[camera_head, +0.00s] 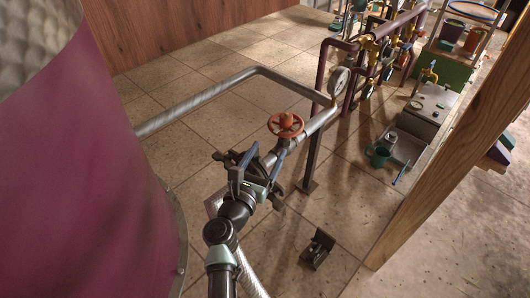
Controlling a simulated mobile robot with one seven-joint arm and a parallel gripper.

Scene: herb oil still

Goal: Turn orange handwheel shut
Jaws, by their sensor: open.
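The orange handwheel (286,124) sits on a valve on the grey metal pipe, near the middle of the head view. It has a round spoked rim and faces upward. My gripper (258,172) is just left of and below the wheel in the picture, at the end of my dark arm. Its jaws are open, with nothing seen between them. The gripper looks apart from the wheel rim, though the depth between them is hard to judge. The arm and gripper hide part of the pipe and floor below the wheel.
A large magenta vessel (85,170) fills the left side. A wooden post (465,125) slants across the right. A pressure gauge (338,80) stands on the pipe past the wheel. A small dark object (317,248) lies on the tiled floor.

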